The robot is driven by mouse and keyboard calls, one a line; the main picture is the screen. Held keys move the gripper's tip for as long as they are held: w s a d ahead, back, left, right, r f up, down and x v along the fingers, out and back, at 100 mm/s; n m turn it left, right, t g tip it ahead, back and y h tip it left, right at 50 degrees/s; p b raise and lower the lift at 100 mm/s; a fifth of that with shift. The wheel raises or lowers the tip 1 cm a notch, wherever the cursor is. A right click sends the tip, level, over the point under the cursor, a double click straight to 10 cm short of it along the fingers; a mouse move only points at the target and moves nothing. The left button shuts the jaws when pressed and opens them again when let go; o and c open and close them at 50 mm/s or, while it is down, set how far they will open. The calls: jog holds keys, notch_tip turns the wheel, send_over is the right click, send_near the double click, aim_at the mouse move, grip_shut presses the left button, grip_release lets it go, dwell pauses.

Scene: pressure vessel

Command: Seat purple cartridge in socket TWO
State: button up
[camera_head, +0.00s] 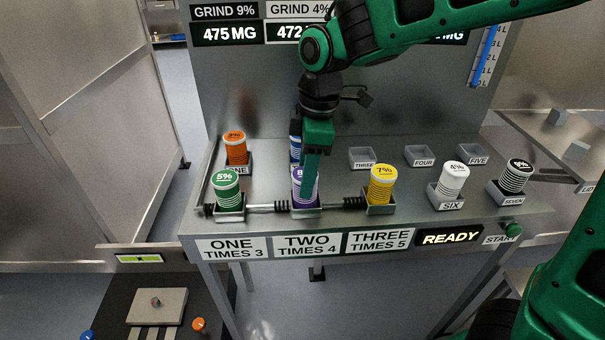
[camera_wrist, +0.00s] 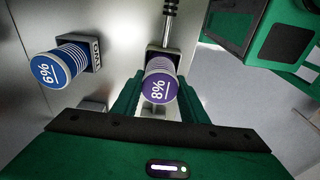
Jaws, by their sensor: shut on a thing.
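The purple cartridge (camera_head: 298,190), marked 8%, stands upright at the front socket TWO (camera_head: 306,209), above the TWO TIMES 4 label. My gripper (camera_head: 310,178) comes down from above and is shut on it. In the wrist view the purple cartridge (camera_wrist: 161,86) sits between my two fingers (camera_wrist: 160,104), with the grey socket (camera_wrist: 163,54) around its base. Whether it is fully down in the socket cannot be told, as my fingers cover part of it.
A green 5% cartridge (camera_head: 227,186) stands in front socket ONE and a yellow 7% one (camera_head: 382,184) in THREE. Behind are an orange cartridge (camera_head: 235,146) and a blue 6% one (camera_wrist: 56,68). White (camera_head: 453,178) and black (camera_head: 516,175) cartridges stand right. Rear holders THREE (camera_head: 362,157), FOUR and FIVE are empty.

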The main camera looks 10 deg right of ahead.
jog(key=o, duration=1.2)
jog(key=shift+o, duration=0.2)
notch_tip(320, 180, up, 12)
jog(key=d, duration=0.1)
jog(key=shift+d, duration=0.25)
